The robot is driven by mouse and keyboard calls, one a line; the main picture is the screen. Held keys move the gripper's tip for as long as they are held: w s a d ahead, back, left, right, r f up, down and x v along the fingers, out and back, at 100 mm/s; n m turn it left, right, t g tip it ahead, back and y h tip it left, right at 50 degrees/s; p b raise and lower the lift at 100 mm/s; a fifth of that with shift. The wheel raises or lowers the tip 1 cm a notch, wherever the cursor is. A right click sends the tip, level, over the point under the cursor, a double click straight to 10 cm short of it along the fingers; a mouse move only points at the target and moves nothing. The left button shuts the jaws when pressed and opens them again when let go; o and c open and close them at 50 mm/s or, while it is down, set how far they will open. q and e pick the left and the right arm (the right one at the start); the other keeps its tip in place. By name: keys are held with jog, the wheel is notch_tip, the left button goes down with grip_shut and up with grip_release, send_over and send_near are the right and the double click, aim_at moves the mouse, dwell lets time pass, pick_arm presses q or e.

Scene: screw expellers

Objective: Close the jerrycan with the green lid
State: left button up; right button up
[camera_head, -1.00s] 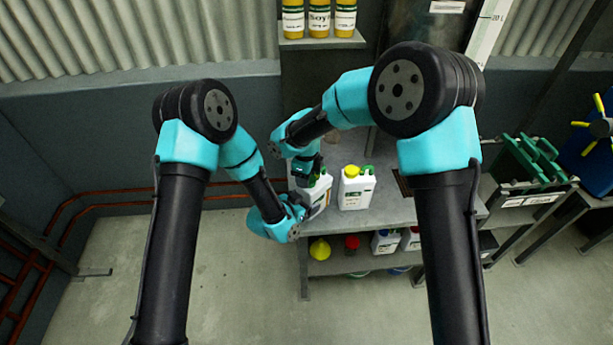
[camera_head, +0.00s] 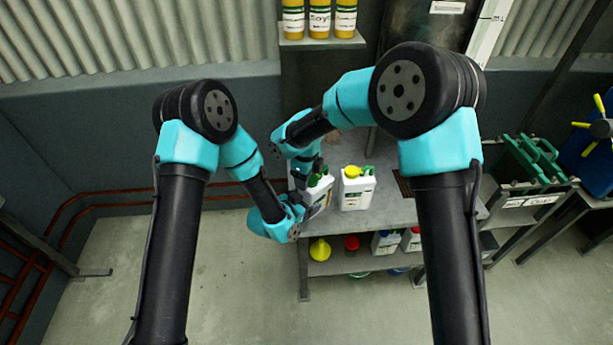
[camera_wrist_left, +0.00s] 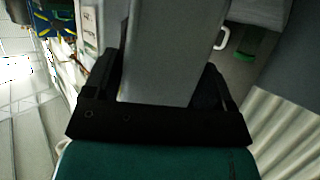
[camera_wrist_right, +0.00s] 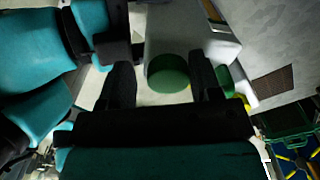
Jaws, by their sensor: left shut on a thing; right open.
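The white jerrycan (camera_head: 316,196) stands at the left end of the grey workbench, with a green lid (camera_head: 313,181) at its top. My left gripper (camera_wrist_left: 172,85) is shut on the jerrycan's body, which fills the space between its fingers in the left wrist view. My right gripper (camera_wrist_right: 160,85) is open above the jerrycan. In the right wrist view the green lid (camera_wrist_right: 168,73) lies between its spread fingers, apart from both. The lid looks to be on the jerrycan's top; whether it is fully seated I cannot tell.
A second white jerrycan (camera_head: 356,190) with a yellow lid (camera_head: 353,172) stands just right on the workbench (camera_head: 395,212). Below, a shelf holds a yellow funnel-like item (camera_head: 320,250) and several containers. Green crates (camera_head: 525,160) stand at far right.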

jog(key=shift+d+r, duration=0.2)
jog(key=shift+r, duration=1.95)
jog(key=shift+c, duration=0.5)
